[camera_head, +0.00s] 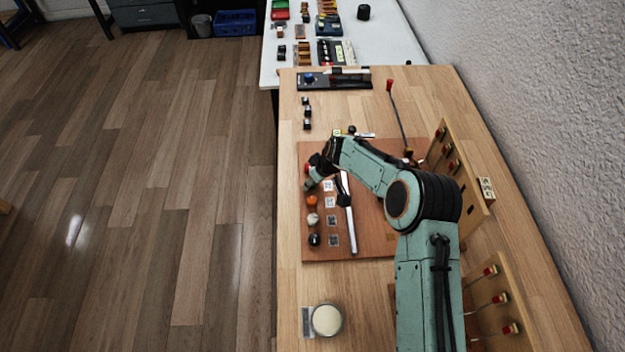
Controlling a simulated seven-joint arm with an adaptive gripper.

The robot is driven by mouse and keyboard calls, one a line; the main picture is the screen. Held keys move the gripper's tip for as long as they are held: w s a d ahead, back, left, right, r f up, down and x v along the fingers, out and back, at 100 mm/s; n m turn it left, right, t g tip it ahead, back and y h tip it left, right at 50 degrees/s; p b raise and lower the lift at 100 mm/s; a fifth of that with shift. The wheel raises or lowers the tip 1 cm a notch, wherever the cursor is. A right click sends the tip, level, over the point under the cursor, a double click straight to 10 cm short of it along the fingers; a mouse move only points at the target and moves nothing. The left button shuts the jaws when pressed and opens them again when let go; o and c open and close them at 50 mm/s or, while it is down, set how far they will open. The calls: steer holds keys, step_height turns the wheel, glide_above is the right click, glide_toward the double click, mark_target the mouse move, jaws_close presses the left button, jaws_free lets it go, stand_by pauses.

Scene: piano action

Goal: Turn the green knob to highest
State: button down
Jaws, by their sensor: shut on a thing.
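The brown panel (375,246) lies on the wooden table and carries a column of knobs along its left side. My gripper (312,182) is at the upper part of this column, above the orange knob (312,201). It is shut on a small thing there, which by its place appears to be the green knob. My wrist and gripper cover most of that spot, so the green knob's shape, its marking and its setting cannot be read. A white knob (313,219) and a black knob (314,240) sit lower in the column.
Square labels (332,221) stand right of the knobs. A long pale handle (351,229) lies on the panel beside them. Upright boards with red-tipped levers (490,270) stand at the right. A round cream button (327,320) is at the front. The table's left edge is close to the knobs.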

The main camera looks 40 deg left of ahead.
steer(key=m+t, duration=0.1)
steer(key=m, duration=0.2)
steer(key=m+t, duration=0.1)
steer(key=m, duration=0.1)
steer(key=shift+s+a+m+h, duration=0.1)
steer(key=shift+s+m+h, duration=0.1)
steer(key=shift+m+h, duration=0.2)
steer(key=m+t+h, duration=0.1)
steer(key=m, duration=0.5)
steer(key=shift+a+t+h, duration=0.1)
steer(key=shift+t+h, duration=0.3)
steer(key=m+h, duration=0.1)
steer(key=m, duration=0.2)
steer(key=m+h, duration=0.1)
steer(key=m, duration=0.2)
steer(key=shift+s+a+m+h, duration=0.1)
steer(key=shift+a+m+h, duration=0.1)
steer(key=shift+m+h, duration=0.15)
steer(key=m+h, duration=0.1)
steer(key=m, duration=0.4)
steer(key=shift+h, duration=0.35)
steer(key=shift+f+g, duration=0.1)
steer(key=shift+g, duration=0.2)
steer(key=c, duration=0.8)
jaws_free()
steer(key=shift+c, duration=0.2)
